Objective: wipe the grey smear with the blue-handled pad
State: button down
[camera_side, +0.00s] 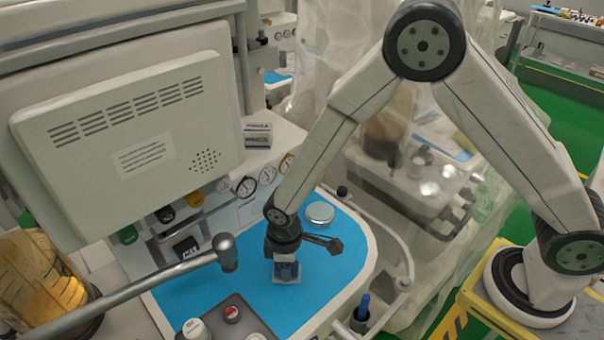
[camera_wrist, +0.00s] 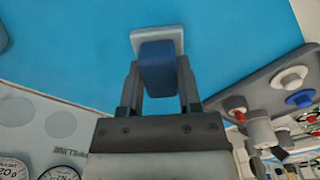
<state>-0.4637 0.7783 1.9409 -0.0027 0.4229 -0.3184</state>
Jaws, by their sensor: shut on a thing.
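The pad (camera_wrist: 145,35) has a pale base and a dark blue handle (camera_wrist: 157,68). My gripper (camera_wrist: 160,90) is shut on the handle, with one finger on each side in the wrist view. In the side view my gripper (camera_side: 285,264) points down over the blue mat (camera_side: 338,262), and the pad (camera_side: 287,280) is at the mat's surface. I cannot tell whether it touches the mat or is slightly above it. I see no grey smear in either view; the pad or my arm may hide it.
A round silver-rimmed dish (camera_side: 320,213) stands behind my gripper on the mat. A grey tray (camera_side: 240,318) with knobbed items is at the front. A metal arm with a round end (camera_side: 227,252) reaches in from the left. The mat's right side is clear.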

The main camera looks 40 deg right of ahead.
aim_at(272, 279)
jog(key=shift+a, duration=2)
jog(key=shift+w+d, duration=0.4)
jog(key=shift+d, duration=4.75)
jog(key=shift+a, duration=4.85)
jog(key=shift+a+r, duration=0.15)
jog(key=shift+a, duration=0.05)
notch_tip(272, 279, up, 8)
jog(key=shift+d, duration=0.15)
